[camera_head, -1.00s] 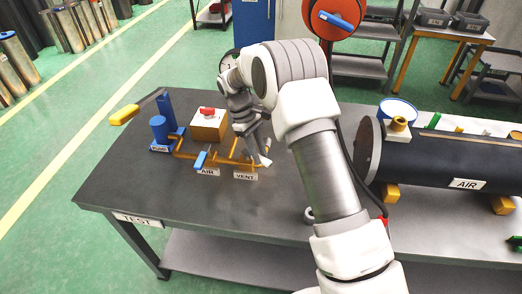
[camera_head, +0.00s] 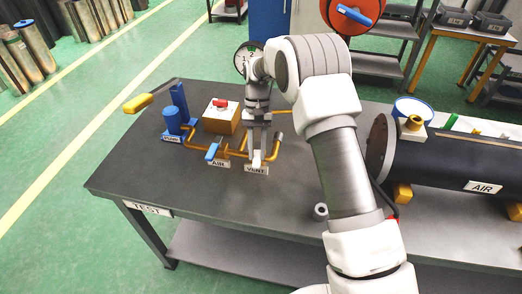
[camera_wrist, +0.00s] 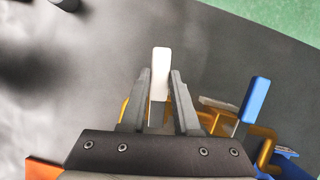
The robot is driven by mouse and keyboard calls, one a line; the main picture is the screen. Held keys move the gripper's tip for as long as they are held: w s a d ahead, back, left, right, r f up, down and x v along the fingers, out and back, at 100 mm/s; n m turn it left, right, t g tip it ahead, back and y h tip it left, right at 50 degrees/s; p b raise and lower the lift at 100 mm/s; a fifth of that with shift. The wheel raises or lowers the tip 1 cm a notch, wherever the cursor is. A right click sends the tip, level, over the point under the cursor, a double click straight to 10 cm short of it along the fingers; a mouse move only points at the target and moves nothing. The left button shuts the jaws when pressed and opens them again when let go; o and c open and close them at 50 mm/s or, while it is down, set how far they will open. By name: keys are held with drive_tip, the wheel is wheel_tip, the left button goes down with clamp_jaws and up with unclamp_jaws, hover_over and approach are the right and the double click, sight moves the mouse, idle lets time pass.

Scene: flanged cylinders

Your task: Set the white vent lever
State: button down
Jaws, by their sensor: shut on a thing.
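The white vent lever (camera_head: 257,158) stands at the yellow pipework, just above the VENT label (camera_head: 256,170) on the dark bench. In the wrist view the white lever (camera_wrist: 160,70) lies between my two fingers, its end reaching past the fingertips. My gripper (camera_head: 257,147) is shut on the lever; it also shows in the wrist view (camera_wrist: 160,82). In the head view the lever points toward the bench's front edge. Its pivot is hidden by my fingers.
A blue lever (camera_head: 212,151) stands close by at the AIR label; it also shows in the wrist view (camera_wrist: 255,99). A box with a red button (camera_head: 221,117) and a blue pump (camera_head: 174,119) stand behind. A dark cylinder (camera_head: 455,150) lies right.

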drive_tip(key=shift+w+a+r+m+y, duration=0.15)
drive_tip(key=shift+a+m+y, duration=0.3)
drive_tip(key=shift+m, duration=0.55)
drive_tip(key=shift+a, duration=0.1)
drive_tip(key=c, duration=0.6)
unclamp_jaws()
drive_tip(key=shift+c, duration=0.2)
drive_tip(key=v, duration=1.7)
drive_tip(key=shift+r+p, duration=0.15)
drive_tip(key=shift+p, duration=0.3)
